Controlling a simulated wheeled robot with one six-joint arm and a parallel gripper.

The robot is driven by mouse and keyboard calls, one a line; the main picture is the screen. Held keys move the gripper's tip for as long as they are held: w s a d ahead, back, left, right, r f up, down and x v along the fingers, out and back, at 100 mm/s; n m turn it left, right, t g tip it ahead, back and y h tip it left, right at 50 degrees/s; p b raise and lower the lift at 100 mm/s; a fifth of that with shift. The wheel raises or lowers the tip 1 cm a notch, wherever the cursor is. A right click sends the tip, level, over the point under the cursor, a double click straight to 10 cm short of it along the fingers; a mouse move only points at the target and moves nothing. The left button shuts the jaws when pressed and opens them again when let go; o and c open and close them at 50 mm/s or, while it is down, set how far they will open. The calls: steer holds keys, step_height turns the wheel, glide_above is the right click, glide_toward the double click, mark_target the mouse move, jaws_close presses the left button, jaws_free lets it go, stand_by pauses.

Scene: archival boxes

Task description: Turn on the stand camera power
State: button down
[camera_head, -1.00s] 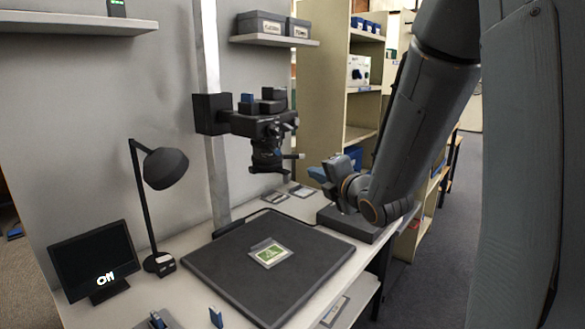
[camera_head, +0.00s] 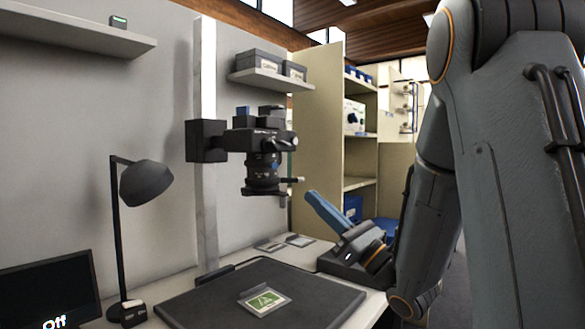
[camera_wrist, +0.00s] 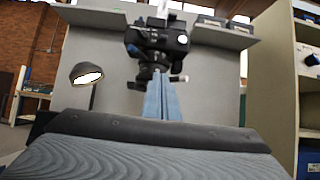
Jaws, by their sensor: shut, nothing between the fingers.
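The stand camera (camera_head: 265,150), black with a lens pointing down, is fixed to a pale upright column above the dark copy board (camera_head: 290,300). It also shows in the wrist view (camera_wrist: 155,48), straight ahead of my fingers. My gripper (camera_head: 318,203) has blue fingers that are shut and empty. It is to the right of and below the camera, apart from it, pointing up and left. In the wrist view the shut fingers (camera_wrist: 160,98) overlap the lower part of the camera. The monitor (camera_head: 50,290) at the lower left reads "Off". I cannot make out a power switch on the camera.
A black desk lamp (camera_head: 145,185) stands left of the column. A wall shelf (camera_head: 270,82) with grey boxes hangs behind the camera. A green-and-white card (camera_head: 264,300) lies on the board. A beige shelving unit (camera_head: 320,150) stands behind my arm.

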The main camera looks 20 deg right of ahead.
mark_target(285, 144)
steer(key=w+a+r, duration=0.4)
steer(key=w+r, duration=0.1)
steer(key=r, duration=0.4)
steer(key=shift+w+r, duration=0.2)
steer(key=shift+w, duration=0.1)
steer(key=shift+a, duration=0.1)
stand_by(0.4)
